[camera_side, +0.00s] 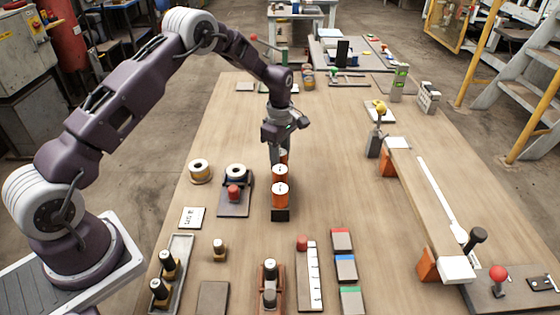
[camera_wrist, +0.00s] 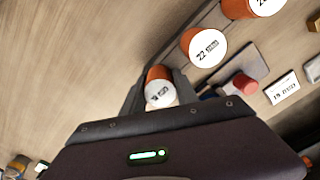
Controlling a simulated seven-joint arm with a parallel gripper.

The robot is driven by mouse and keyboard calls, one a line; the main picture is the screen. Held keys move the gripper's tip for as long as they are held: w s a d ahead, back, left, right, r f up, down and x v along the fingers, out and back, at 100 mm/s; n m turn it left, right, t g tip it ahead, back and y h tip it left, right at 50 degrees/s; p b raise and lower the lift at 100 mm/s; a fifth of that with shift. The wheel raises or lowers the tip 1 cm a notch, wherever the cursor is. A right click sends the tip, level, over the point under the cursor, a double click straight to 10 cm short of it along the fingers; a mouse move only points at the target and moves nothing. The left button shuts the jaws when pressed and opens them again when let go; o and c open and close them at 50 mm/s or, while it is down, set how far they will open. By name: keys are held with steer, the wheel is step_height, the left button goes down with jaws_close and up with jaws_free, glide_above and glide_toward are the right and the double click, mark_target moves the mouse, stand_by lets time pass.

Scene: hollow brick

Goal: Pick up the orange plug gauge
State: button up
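Several orange cylinders with white tops, the plug gauges, stand in a row on a dark rack (camera_side: 280,215). The front gauge (camera_side: 280,198) and the middle gauge (camera_side: 280,174) are clear in the side view; the middle one, marked 22, also shows in the wrist view (camera_wrist: 204,46). The far gauge (camera_wrist: 158,82) is between the fingers of my gripper (camera_wrist: 160,92). In the side view my gripper (camera_side: 279,158) points down at the far end of the row and hides most of that gauge. Whether the fingers touch it is not clear.
To the left stand a brass-coloured ring (camera_side: 200,171) and a dark block with a white ring and red knob (camera_side: 235,190). A white card (camera_side: 192,217) lies nearby. Several gauges and coloured blocks fill the front. A long beam (camera_side: 430,205) is at right; the table between is clear.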

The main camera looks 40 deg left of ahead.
jaws_close()
steer(key=shift+r, duration=0.1)
